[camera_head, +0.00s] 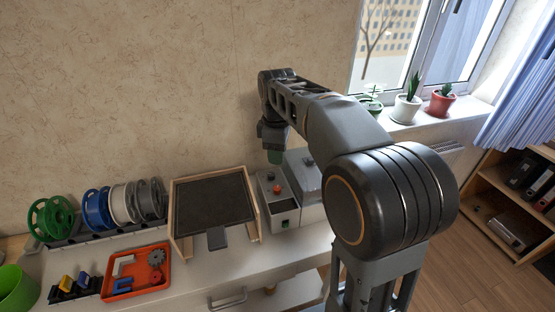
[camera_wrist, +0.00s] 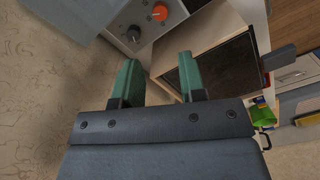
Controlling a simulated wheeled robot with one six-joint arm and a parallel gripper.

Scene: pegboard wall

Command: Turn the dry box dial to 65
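The dry box (camera_head: 311,205) is a grey box on the white counter, right of the wooden-sided panel. Its front strip carries an orange knob (camera_head: 277,188) and a dark knob (camera_head: 268,176) behind it. In the wrist view the orange knob (camera_wrist: 160,13) and the dark knob (camera_wrist: 133,34), with marks around it, show near the top edge. I cannot tell which is the dial, nor read its setting. My gripper (camera_head: 274,157) hangs above the back of the knob strip. In the wrist view its green fingers (camera_wrist: 157,75) are apart with nothing between them, clear of both knobs.
A dark panel with wooden sides (camera_head: 175,222) stands left of the box. Further left are several filament spools (camera_head: 122,205), an orange parts tray (camera_head: 125,290) and a green bin (camera_head: 14,288). Potted plants (camera_head: 407,107) line the windowsill. The wall is close behind the box.

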